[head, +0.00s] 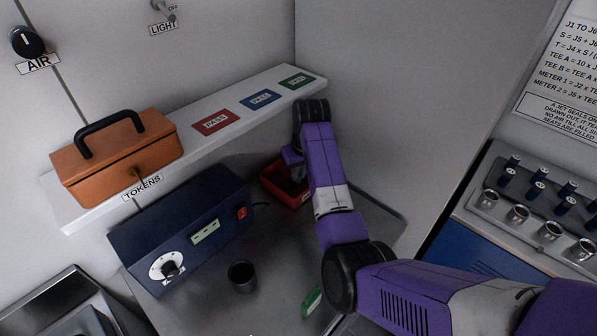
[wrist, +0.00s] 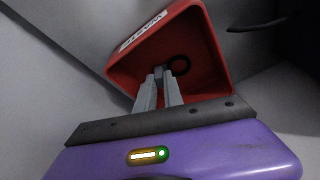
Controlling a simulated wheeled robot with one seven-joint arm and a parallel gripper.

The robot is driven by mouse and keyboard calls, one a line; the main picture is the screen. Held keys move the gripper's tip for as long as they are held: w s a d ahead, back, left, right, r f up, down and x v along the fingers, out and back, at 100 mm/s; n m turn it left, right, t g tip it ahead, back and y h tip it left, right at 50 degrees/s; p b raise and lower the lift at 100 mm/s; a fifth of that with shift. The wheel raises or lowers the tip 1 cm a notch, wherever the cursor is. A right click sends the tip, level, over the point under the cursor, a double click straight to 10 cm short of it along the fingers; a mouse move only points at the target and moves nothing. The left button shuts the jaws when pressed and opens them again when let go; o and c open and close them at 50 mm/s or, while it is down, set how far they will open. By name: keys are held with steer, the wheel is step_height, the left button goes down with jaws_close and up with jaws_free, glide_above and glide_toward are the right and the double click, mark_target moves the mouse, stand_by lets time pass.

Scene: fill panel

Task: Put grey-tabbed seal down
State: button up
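The seal shows as a dark ring (wrist: 178,64) at the tips of my gripper in the wrist view. Its small grey tab appears to sit between the fingertips. My gripper (wrist: 160,76) looks nearly shut, with a thin gap, and points into a red bin (wrist: 213,70). The ring is seen against the inside of the bin; whether it touches the bottom I cannot tell. In the head view my gripper (head: 297,172) reaches down over the same red bin (head: 270,183), and the seal is hidden.
A shelf (head: 225,100) with an orange box (head: 115,160) and coloured cards runs above the bin. A dark blue device (head: 185,235) stands left of it. A dark cup (head: 242,276) and a green item (head: 312,301) are on the counter. A wall rises close behind the bin.

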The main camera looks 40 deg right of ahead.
steer(key=o, duration=0.4)
steer(key=shift+o, duration=0.2)
steer(key=v, duration=1.2)
steer(key=shift+r, duration=0.15)
steer(key=shift+s, duration=0.1)
